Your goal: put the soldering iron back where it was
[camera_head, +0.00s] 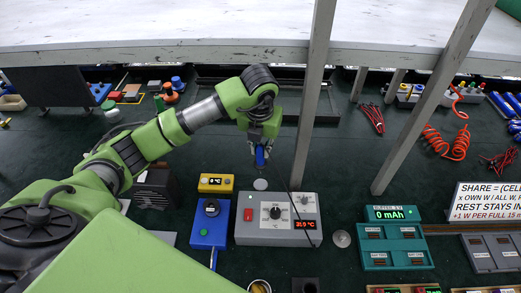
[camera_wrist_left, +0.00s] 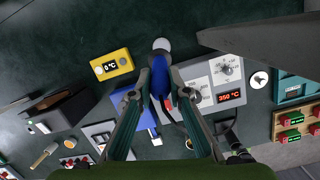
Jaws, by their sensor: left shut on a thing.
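My left gripper (camera_head: 262,146) reaches in from the left and is shut on the soldering iron's blue handle (camera_head: 260,156). The handle also shows between the fingers (camera_wrist_left: 160,100) in the left wrist view. The iron's tip cannot be made out. The iron is behind the grey soldering station (camera_head: 250,234), near a pale round disc (camera_head: 260,184) on the bench. The station has a dial, a red switch and a red-lit display; it also shows in the left wrist view (camera_wrist_left: 197,72). A thin dark cable runs over the station. My right gripper is not in view.
A yellow meter (camera_head: 216,183) and a blue unit (camera_head: 208,228) stand left of the station. A small metal dish (camera_head: 341,238) and a teal charger (camera_head: 395,247) are to its right. Grey posts (camera_head: 314,95) carry the white shelf (camera_head: 180,25).

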